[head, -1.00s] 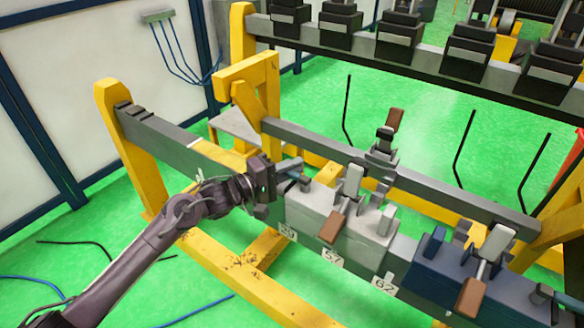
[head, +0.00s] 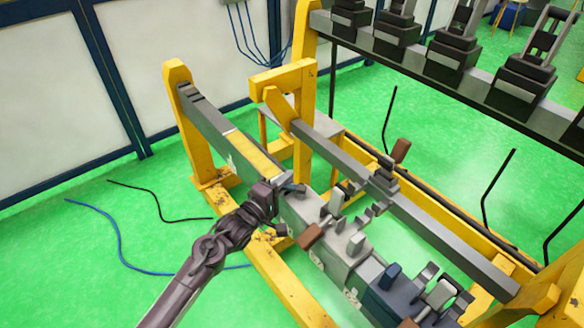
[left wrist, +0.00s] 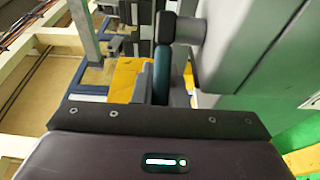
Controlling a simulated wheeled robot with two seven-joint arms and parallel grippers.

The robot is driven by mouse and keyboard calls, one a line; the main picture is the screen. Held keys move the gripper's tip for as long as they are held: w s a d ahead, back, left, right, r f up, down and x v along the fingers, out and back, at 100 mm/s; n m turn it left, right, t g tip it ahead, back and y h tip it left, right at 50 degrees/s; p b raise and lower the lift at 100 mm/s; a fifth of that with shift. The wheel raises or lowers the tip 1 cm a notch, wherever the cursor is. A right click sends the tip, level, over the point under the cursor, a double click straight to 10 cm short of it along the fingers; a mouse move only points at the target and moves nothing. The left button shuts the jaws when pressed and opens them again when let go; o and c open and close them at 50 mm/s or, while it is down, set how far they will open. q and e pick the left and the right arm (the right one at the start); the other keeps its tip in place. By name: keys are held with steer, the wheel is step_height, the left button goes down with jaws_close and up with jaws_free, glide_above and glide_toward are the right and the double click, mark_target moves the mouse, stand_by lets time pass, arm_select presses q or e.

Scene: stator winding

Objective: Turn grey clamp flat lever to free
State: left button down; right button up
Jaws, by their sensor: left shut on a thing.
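The grey clamp (head: 300,210) is a pale grey block on the near beam, with upright metal parts and a brown-handled lever (head: 312,235). My left gripper (head: 281,190) is at the clamp's far left end, shut on the grey flat lever (head: 292,188). In the left wrist view the lever (left wrist: 187,29) shows as a short grey bar with a rounded dark end, beyond my gripper's dark body. The fingers largely hide the grip itself. My right gripper is not in view.
A blue clamp (head: 388,298) sits on the same beam at the lower right. Yellow frame posts (head: 187,125) and a parallel grey rail (head: 340,155) stand close by. Loose cables (head: 118,235) lie on the green floor at the left, which is otherwise open.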

arm_select(q)
steer(key=shift+s+n+t+y+p, duration=0.45)
steer(key=shift+n+t+y, duration=0.15)
steer(key=shift+n+y, duration=0.4)
steer(key=shift+s+a+y, duration=0.1)
steer(key=shift+s+y, duration=0.05)
steer(key=shift+y, duration=0.55)
steer(key=shift+s+n+t+y, duration=0.1)
steer(key=shift+n+t+y, duration=0.2)
steer(key=shift+n, duration=0.2)
steer(key=shift+s+a+f+n+t+y, duration=0.15)
steer(key=shift+n+y, duration=0.15)
steer(key=shift+y, duration=0.2)
steer(key=shift+s+r+n+t+y, duration=0.15)
steer(key=shift+n+y, duration=0.15)
steer(key=shift+y, duration=0.2)
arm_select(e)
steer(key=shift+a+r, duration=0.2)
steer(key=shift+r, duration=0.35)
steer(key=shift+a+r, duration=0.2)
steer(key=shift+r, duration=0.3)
arm_select(q)
steer(key=shift+f, duration=0.1)
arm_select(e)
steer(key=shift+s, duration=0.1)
